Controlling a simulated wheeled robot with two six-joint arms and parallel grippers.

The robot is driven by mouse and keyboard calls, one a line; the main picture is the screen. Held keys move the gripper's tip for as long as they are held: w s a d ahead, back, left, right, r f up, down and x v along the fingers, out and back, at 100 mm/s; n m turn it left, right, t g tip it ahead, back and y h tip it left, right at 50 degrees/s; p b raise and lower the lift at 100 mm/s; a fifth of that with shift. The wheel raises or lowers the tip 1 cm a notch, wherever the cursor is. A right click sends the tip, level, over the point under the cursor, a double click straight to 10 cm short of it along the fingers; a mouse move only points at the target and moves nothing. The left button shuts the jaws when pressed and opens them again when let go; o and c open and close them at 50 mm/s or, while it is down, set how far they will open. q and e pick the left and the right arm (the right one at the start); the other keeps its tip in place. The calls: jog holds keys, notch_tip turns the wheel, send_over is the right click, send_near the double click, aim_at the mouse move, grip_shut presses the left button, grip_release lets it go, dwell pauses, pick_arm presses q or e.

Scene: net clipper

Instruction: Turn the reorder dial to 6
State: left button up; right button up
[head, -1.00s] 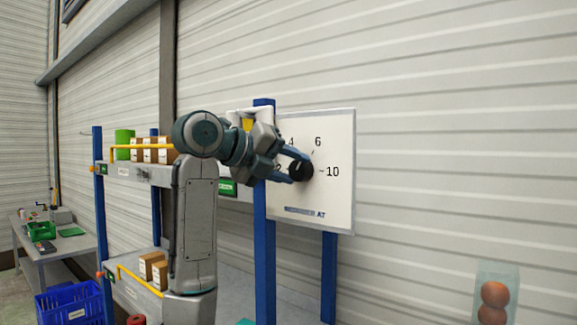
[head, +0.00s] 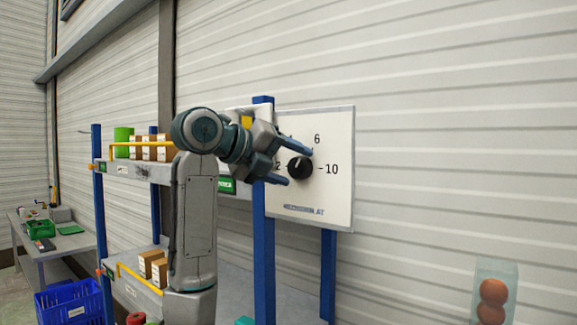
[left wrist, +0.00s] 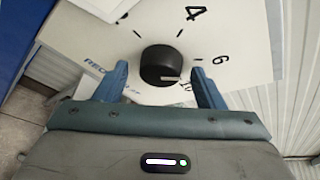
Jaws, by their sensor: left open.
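The reorder dial is a round black knob (head: 300,168) on a white panel (head: 332,205) with printed numbers. In the head view, 6 stands above right of the knob and 10 to its right. The knob also shows in the left wrist view (left wrist: 161,62), where a pale line on its face lies on the side near the 10. I cannot tell its exact reading. My left gripper (head: 299,166) is open, with one finger above and one below the knob in the head view. In the left wrist view its fingers (left wrist: 160,76) flank the knob with gaps.
Blue posts (head: 264,210) stand by the panel's left side. A shelf with boxes (head: 150,150) and a green cylinder is at left. A blue crate (head: 70,303) and a grey table (head: 55,258) are lower left. A clear container with orange balls (head: 494,292) is lower right.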

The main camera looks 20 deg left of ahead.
pick_arm(q)
jog(key=shift+s+a+r+b, duration=0.1)
jog(key=shift+s+a+b, duration=0.15)
jog(key=shift+s+b, duration=0.05)
jog(key=b+v, duration=0.4)
jog(key=v, duration=0.5)
jog(key=shift+s+a, duration=0.25)
jog(key=shift+s, duration=0.05)
jog(key=shift+r, duration=0.15)
